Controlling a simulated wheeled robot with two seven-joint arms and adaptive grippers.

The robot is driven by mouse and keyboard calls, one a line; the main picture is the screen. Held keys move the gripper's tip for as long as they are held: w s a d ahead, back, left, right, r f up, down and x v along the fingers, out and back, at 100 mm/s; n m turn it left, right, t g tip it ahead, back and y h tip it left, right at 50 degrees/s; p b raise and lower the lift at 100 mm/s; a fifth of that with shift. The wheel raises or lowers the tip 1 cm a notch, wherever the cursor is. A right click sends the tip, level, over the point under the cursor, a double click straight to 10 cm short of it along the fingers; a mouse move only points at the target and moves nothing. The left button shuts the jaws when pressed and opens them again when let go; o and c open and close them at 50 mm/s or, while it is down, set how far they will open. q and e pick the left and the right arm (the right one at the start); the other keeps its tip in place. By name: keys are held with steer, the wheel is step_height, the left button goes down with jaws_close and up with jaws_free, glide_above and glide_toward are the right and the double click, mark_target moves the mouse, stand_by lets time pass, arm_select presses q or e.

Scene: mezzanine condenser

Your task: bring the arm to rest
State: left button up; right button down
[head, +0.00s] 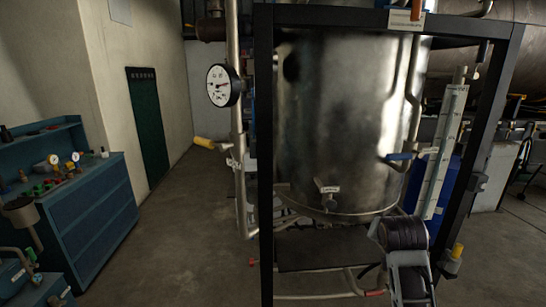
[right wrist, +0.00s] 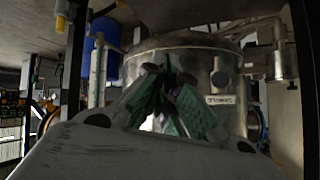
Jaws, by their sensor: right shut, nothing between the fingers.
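My right arm rises from the bottom right of the head view, in front of the frame around the steel tank (head: 345,120). Its gripper cannot be made out clearly there. In the right wrist view my right gripper (right wrist: 165,75) is shut, its green-padded fingers together and empty. The tank (right wrist: 185,55) stands behind the fingers in that view; I cannot tell the exact gap. My left gripper is not in view.
A black frame post (head: 265,160) stands left of the tank. A pressure gauge (head: 221,86) sits on a vertical pipe (head: 235,140). A valve with a blue handle (head: 400,156) and a sight-glass scale (head: 445,140) are at right. A blue workbench (head: 90,215) stands left; the floor (head: 185,230) between is clear.

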steer(key=s+a+f+n+g+y, duration=0.2)
steer(key=s+a+f+n+g, duration=0.15)
steer(key=s+f, duration=0.95)
steer(key=s+a+f+n+g+y, duration=0.1)
steer(key=s+a+f+n+g, duration=0.3)
steer(key=s+f, duration=1)
steer(key=s+a+f+n, duration=0.1)
steer(key=s+f, duration=0.1)
steer(key=f, duration=1.4)
steer(key=s+f+n, duration=0.1)
steer(key=s+f, duration=0.2)
steer(key=f, duration=1.2)
steer(key=s+d+f, duration=0.2)
steer(key=s+f, duration=0.7)
steer(key=s, duration=0.2)
steer(key=s+d+f+g, duration=0.1)
steer(key=s+f, duration=0.9)
steer(key=shift+s+d+f, duration=0.3)
steer(key=shift+s+d, duration=0.1)
